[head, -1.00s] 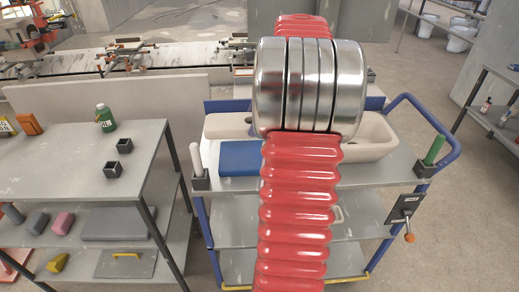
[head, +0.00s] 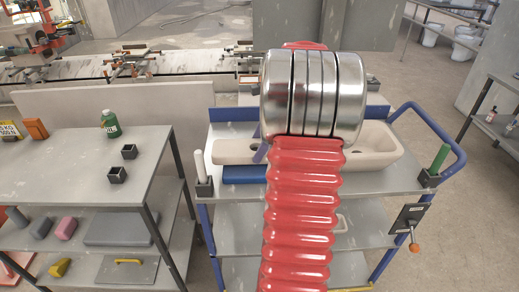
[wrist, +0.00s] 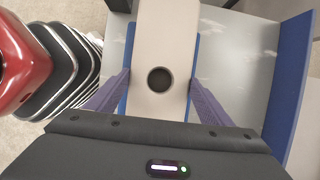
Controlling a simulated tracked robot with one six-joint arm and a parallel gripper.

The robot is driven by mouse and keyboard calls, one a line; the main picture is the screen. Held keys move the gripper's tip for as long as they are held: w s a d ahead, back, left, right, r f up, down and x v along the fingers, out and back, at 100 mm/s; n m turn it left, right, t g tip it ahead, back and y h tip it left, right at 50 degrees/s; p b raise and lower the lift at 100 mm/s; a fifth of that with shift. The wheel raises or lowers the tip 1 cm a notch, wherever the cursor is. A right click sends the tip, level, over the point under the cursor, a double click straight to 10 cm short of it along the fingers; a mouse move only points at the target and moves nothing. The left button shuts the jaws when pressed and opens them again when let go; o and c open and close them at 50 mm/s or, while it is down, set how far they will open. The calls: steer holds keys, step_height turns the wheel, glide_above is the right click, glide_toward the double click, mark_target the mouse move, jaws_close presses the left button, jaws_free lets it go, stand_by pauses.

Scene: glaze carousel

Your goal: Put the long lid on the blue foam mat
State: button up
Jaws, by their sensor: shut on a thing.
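The long lid (head: 230,151) is a pale beige slab with a round dark hole. In the wrist view the lid (wrist: 166,35) passes between the two purple fingers of my gripper (wrist: 160,80), which are shut on its sides near the hole. The blue foam mat (head: 243,174) lies on the cart's top, mostly hidden under the lid in the head view. In the wrist view the mat (wrist: 129,48) shows as blue strips on both sides of the lid. I cannot tell whether the lid touches it. My red arm hides the lid's right part in the head view.
A beige hollow basin (head: 377,148) stands on the cart's right. A white cylinder (head: 200,166) and a green one (head: 439,158) stand in holders at its front corners. A blue rail (head: 452,145) bounds the right. A grey table (head: 70,175) with a green bottle (head: 111,124) is at left.

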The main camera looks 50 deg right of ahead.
steer(key=shift+f, duration=1.15)
steer(key=o, duration=1.7)
steer(key=shift+f, duration=0.15)
steer(key=v, duration=1.2)
steer(key=shift+s, duration=0.1)
